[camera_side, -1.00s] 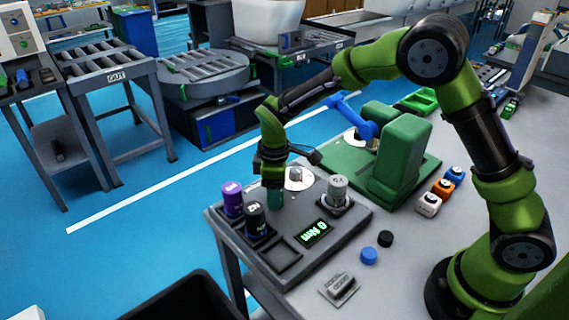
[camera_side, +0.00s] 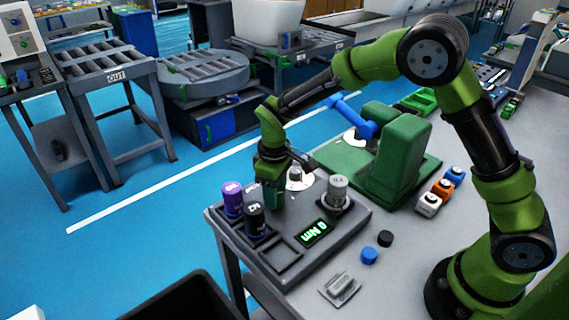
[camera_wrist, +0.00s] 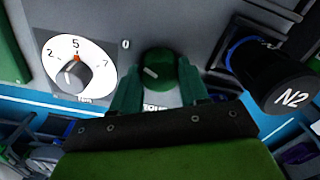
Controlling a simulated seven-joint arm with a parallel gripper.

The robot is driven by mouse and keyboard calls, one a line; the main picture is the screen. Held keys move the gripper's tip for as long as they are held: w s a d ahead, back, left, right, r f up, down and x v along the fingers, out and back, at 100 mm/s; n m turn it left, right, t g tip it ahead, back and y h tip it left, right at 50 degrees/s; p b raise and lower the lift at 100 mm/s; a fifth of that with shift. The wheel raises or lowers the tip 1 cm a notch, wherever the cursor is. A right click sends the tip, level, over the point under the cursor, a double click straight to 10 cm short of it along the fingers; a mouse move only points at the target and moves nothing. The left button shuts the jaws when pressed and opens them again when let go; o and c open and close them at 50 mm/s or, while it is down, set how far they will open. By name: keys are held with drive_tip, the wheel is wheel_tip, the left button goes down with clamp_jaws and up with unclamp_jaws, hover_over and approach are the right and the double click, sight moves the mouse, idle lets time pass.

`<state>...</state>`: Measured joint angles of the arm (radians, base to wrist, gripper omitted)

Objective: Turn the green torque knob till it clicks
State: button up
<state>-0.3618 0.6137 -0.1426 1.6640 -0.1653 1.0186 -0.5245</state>
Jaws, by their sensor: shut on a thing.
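The green torque knob (camera_wrist: 157,68), with a pale mark on its top, sits on the grey panel in the wrist view. My gripper (camera_wrist: 158,84) has its two green fingers on either side of the knob, shut on it. In the side view my gripper (camera_side: 272,192) reaches down to the panel, and its fingers and arm hide the knob. A white dial (camera_wrist: 84,66) marked 2, 5 and 7 lies left of the knob in the wrist view, with a red mark by the 5. The display (camera_side: 315,233) shows a green 0 Nm reading.
A black N2 canister (camera_wrist: 280,76) stands close to the right finger in the wrist view. A purple canister (camera_side: 232,199) and a grey cylinder (camera_side: 337,189) stand on the same panel. A green machine (camera_side: 398,160) with a blue lever (camera_side: 352,117) is behind.

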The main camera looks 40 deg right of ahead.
drive_tip(key=m, duration=0.4)
drive_tip(key=shift+m, duration=2.8)
drive_tip(key=o, duration=1.1)
drive_tip(key=shift+c, duration=0.2)
drive_tip(key=shift+r, duration=0.1)
wheel_tip(320, 180, up, 17)
